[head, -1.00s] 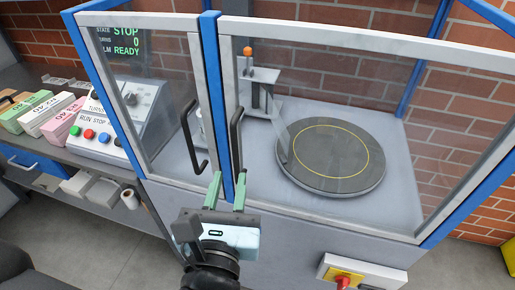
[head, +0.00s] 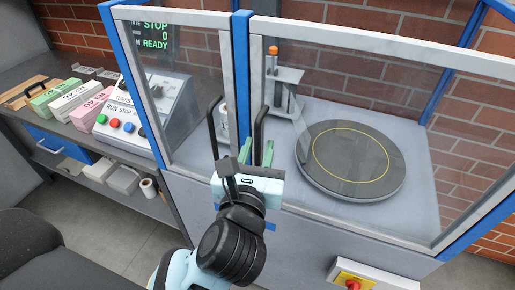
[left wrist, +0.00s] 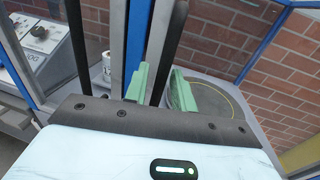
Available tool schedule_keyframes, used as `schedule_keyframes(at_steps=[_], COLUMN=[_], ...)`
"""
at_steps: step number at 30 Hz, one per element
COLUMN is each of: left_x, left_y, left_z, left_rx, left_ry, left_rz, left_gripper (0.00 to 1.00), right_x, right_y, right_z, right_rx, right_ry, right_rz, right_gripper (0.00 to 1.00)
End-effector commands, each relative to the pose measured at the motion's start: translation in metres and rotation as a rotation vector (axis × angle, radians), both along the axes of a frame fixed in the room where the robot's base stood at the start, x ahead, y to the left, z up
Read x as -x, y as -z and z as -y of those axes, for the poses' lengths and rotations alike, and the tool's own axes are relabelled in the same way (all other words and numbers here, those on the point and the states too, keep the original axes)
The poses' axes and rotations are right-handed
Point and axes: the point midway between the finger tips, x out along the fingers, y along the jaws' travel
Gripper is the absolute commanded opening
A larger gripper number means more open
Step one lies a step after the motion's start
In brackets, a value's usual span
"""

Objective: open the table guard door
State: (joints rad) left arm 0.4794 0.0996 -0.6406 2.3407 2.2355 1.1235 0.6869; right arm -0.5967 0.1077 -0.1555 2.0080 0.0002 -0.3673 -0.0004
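The table guard door (head: 345,42) is the right-hand clear panel in a pale frame, closed in front of a dark turntable (head: 350,160) with a yellow ring. Its black bar handle (head: 261,118) stands upright near its left edge and also shows in the left wrist view (left wrist: 173,45). My left gripper (head: 256,153) is at the lower part of this handle. In the left wrist view its green fingers (left wrist: 160,90) are apart, with the handle appearing between them; contact cannot be told. My right gripper is not in view.
A second clear panel (head: 185,90) with its own black handle (head: 213,130) is close on the left, past a blue post (head: 241,75). A control box (head: 150,115) and paper bundles (head: 78,100) lie further left. A red-and-yellow stop switch (head: 354,281) sits low right.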

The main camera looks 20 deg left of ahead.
Motion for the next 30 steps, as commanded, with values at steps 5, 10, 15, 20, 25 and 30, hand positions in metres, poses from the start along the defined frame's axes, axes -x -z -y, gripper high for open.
schedule_keyframes(at_steps=[5, 10, 15, 20, 25, 30], left_x=[-0.0007, -0.0005, -0.0003, -0.0003, -0.0005, -0.0021], left_y=[0.0005, 0.0005, 0.0005, 0.0004, 0.0004, 0.0006], left_z=[-0.0001, -0.0001, 0.0000, 0.0000, 0.0001, 0.0005], left_rx=[0.000, 0.000, 0.000, 0.000, 0.000, 0.000], left_ry=[0.000, 0.000, 0.000, 0.000, 0.000, -0.001], left_rz=[-0.001, -0.001, -0.001, -0.001, -0.001, -0.002], left_gripper=[0.26, 0.11, 0.00, 0.00, 0.00, 0.00], right_x=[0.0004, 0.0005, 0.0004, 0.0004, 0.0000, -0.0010], right_y=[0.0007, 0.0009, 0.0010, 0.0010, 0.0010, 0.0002], right_z=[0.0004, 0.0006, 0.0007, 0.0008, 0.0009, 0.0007], right_rx=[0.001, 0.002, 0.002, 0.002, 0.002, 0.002], right_ry=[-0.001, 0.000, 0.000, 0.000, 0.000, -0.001], right_rz=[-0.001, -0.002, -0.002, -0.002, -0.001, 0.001], right_gripper=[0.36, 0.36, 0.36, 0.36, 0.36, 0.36])
